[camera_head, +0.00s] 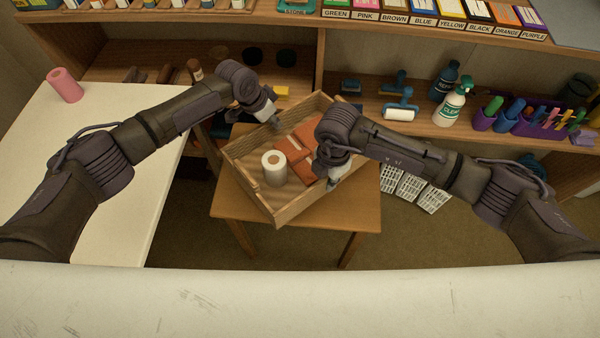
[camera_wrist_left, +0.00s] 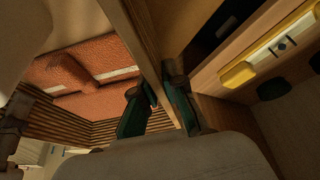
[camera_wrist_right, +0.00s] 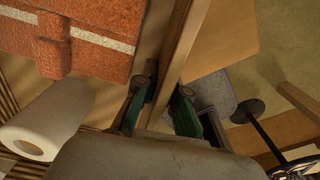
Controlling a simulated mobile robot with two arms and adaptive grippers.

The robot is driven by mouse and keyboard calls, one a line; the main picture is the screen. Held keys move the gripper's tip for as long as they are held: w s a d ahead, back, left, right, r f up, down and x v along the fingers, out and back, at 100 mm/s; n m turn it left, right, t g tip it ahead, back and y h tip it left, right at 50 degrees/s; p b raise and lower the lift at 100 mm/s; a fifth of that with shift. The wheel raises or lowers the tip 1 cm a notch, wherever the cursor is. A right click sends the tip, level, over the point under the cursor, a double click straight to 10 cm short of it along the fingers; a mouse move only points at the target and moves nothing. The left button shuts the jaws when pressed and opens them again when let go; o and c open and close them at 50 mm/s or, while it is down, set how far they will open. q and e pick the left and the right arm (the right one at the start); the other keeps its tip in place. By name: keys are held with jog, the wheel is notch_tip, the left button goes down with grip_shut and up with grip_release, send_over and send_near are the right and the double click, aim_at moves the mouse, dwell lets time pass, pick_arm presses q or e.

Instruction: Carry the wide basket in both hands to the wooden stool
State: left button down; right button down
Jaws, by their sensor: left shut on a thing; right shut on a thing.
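The wide basket (camera_head: 303,205) is a light wooden open box, set at an angle over the wooden stool (camera_head: 360,214). My left gripper (camera_head: 276,122) is shut on the basket's left wall, which also shows between the fingers in the left wrist view (camera_wrist_left: 140,35). My right gripper (camera_head: 332,183) is shut on the right wall, seen in the right wrist view (camera_wrist_right: 186,45). The stool top shows around the basket's front and right. I cannot tell whether the basket touches it.
A white table (camera_head: 105,150) with a pink roll (camera_head: 65,85) stands at the left. A pale surface (camera_head: 300,300) spans the front.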

aim_at(277, 133)
jog(key=shift+f, duration=0.15)
